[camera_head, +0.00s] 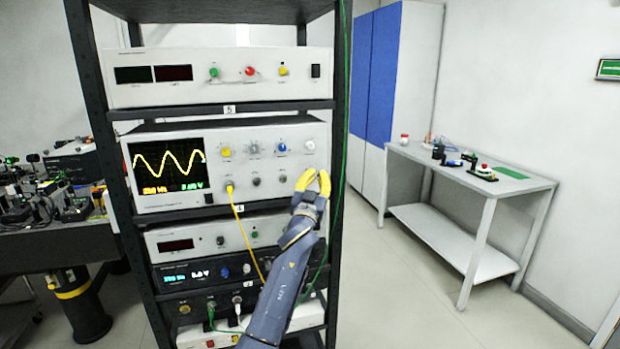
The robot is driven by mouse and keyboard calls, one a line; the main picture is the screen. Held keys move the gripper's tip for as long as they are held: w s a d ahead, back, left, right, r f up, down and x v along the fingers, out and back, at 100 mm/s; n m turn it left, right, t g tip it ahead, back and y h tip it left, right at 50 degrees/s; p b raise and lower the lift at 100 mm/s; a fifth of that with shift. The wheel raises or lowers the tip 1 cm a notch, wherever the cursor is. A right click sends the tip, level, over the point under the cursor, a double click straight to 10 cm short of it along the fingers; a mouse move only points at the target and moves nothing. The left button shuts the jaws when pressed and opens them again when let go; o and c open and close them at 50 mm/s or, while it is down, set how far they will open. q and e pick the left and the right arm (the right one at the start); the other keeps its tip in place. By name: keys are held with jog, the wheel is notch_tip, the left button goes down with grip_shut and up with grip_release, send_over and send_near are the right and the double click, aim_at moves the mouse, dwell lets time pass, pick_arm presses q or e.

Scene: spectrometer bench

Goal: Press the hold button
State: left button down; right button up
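The oscilloscope-like instrument (218,142) sits in the rack, with a yellow wave on its dark screen (166,167). Its panel carries a yellow knob (226,152), a blue knob (282,147) and a pale round control (309,146) at the upper right. No label saying hold is legible, so I cannot tell which control is the hold button. My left gripper (314,180), with yellow fingertips, is in front of the panel's lower right corner, just below the pale control. Its fingers look apart and empty. It hides part of the panel; contact cannot be told. My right gripper is out of view.
A top instrument (216,92) and several lower units share the black rack (92,110). A yellow cable (243,228) hangs from the oscilloscope, and a green cable (343,120) runs down the right post. A white table (520,182) with small items stands right.

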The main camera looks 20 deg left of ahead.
pick_arm(q)
jog(key=shift+w+a, duration=0.1)
jog(key=shift+w, duration=0.1)
dwell(0.5)
jog(key=shift+w+a, duration=0.15)
jog(key=shift+w, duration=0.05)
dwell(0.5)
jog(key=shift+s+d, duration=0.25)
jog(key=shift+s, duration=0.15)
jog(key=shift+d, duration=0.1)
dwell(0.4)
jog(key=shift+s+d, duration=0.55)
jog(key=shift+s, duration=0.25)
jog(key=shift+s+d, duration=0.5)
jog(key=shift+s, duration=0.35)
jog(key=shift+s+d, duration=0.55)
jog(key=shift+s, duration=0.25)
